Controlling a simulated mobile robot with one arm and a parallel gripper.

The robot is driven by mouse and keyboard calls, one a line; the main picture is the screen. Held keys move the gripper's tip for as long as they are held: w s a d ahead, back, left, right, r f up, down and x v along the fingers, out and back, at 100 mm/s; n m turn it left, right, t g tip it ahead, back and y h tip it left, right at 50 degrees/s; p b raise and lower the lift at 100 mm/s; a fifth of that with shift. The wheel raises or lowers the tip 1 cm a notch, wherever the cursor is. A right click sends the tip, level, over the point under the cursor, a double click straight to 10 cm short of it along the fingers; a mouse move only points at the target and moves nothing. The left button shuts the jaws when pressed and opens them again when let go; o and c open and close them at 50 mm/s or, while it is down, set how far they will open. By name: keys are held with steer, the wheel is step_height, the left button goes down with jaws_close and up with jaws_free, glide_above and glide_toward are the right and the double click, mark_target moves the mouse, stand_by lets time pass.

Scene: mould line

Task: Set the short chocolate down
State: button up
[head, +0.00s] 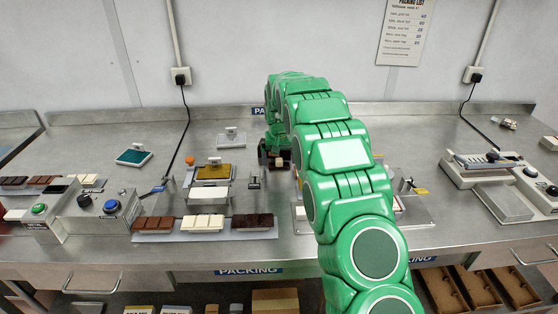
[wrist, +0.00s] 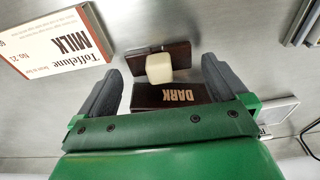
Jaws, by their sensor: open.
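My gripper (wrist: 165,84) is open in the wrist view, its two dark fingers standing wide apart. Between them are a small cream block (wrist: 159,68), a dark brown piece (wrist: 180,55) at its back and a dark box lettered DARK (wrist: 165,96) nearer me. Neither finger appears to touch the cream block. I cannot tell for sure which piece is the short chocolate. In the head view my gripper (head: 275,160) is low over the middle of the bench, largely hidden by my green arm, with dark and cream bits at it.
A Toffeline MILK box (wrist: 60,42) lies left of my gripper. Milk (head: 153,223), white (head: 203,222) and dark (head: 252,220) bars line a front mat. A press with a yellow pad (head: 212,170) stands behind them. A scale (head: 500,203) is at right.

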mark_target(279, 167)
step_height(279, 167, up, 10)
steer(key=s, duration=0.1)
steer(key=s+d+r, duration=0.2)
steer(key=s+r, duration=0.1)
steer(key=s, duration=0.3)
steer(key=s+d+r, duration=0.2)
steer(key=s+r, duration=0.2)
steer(key=s, duration=0.3)
steer(key=s+d+f+g, duration=0.1)
steer(key=s+d, duration=0.2)
steer(key=s, duration=2)
steer(key=s+d+f+g, duration=0.1)
steer(key=s+d+g, duration=0.1)
steer(key=s, duration=2.2)
steer(key=shift+s+d+g, duration=0.3)
steer(key=shift+s+d, duration=0.05)
steer(key=shift+d, duration=0.3)
steer(key=shift+f, duration=0.1)
